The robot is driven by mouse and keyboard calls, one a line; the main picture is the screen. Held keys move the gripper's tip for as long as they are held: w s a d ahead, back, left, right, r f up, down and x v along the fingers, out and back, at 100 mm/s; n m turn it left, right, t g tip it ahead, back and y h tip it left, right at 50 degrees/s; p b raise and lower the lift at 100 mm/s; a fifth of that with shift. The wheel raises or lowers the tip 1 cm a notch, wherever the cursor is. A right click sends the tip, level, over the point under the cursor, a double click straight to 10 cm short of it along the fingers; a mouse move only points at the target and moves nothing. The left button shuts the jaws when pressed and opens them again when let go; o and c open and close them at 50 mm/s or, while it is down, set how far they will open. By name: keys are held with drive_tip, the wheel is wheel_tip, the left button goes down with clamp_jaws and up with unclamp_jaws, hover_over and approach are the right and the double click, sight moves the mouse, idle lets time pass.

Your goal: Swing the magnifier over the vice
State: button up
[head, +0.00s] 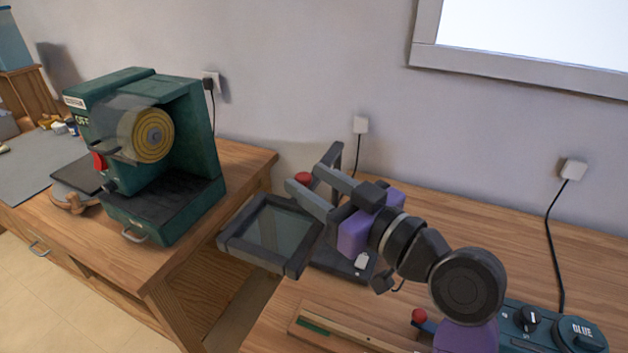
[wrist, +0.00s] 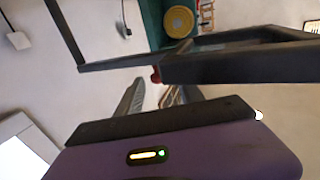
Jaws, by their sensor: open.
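The magnifier's square dark-framed lens (head: 232,246) hangs level at the middle of the head view, over the gap between two benches. A red knob (head: 303,178) sits beside its far right corner; it also shows in the wrist view (wrist: 155,75). My gripper (head: 306,187) is open, its two dark fingers pointing at the knob. In the wrist view the fingertips (wrist: 151,88) lie on either side of the line to the knob, with nothing clearly gripped. Dark frame bars (wrist: 240,65) cross that view beyond the fingers. I cannot make out the vice for certain; my arm hides part of the bench.
A green machine with a yellow disc (head: 153,135) stands on the left bench (head: 245,160). A teal control box (head: 545,325) and a wooden strip (head: 335,333) are on the right bench (head: 515,240). Cords hang from wall sockets behind.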

clamp_jaws()
idle(1.4)
